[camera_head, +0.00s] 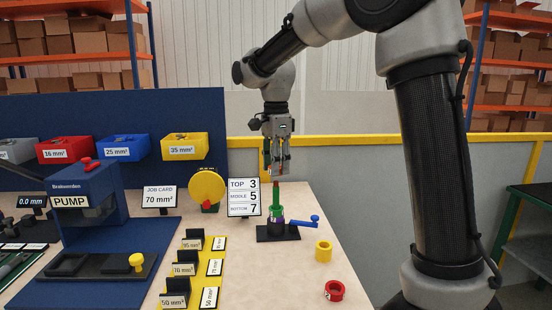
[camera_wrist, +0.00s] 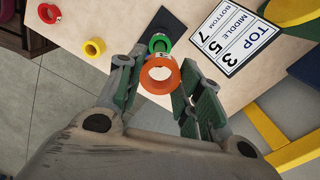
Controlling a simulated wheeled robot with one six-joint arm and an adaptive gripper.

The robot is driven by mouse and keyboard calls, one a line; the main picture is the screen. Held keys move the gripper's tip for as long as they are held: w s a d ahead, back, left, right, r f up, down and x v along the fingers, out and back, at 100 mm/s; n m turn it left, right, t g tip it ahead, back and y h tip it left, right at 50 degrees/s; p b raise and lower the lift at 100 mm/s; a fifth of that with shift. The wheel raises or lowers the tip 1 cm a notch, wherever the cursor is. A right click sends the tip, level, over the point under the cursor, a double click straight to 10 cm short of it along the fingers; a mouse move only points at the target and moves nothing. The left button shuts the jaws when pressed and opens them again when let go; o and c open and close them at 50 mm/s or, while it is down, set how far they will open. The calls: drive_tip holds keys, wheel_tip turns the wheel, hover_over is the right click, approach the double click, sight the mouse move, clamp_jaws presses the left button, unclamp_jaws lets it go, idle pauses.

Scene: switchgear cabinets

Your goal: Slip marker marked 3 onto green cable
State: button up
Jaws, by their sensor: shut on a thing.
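My gripper (camera_wrist: 158,80) is shut on an orange ring-shaped marker (camera_wrist: 161,88), held between its green pads; its number is not readable. In the head view my gripper (camera_head: 277,170) hangs just above the upright green cable (camera_head: 276,201), which has a reddish-brown top. The cable stands in a black clamp (camera_head: 271,236) with a blue handle. A green ring (camera_head: 276,212) and a purple one (camera_head: 277,223) appear around its lower part. In the wrist view the green ring (camera_wrist: 160,40) shows beyond the orange marker, whose hole appears offset from the cable.
A yellow ring (camera_head: 323,251) and a red ring (camera_head: 334,291) lie on the bench to the right of the clamp. A sign (camera_head: 243,197) reads top 3, middle 5, bottom 7. A yellow rack (camera_head: 190,270) and the blue pump (camera_head: 85,215) stand to the left.

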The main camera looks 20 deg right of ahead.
sight(276, 182)
drive_tip(key=shift+f, duration=3.15)
drive_tip(key=shift+f, duration=0.1)
drive_tip(key=o, duration=0.8)
drive_tip(key=shift+o, duration=0.2)
wheel_tip(276, 182, up, 12)
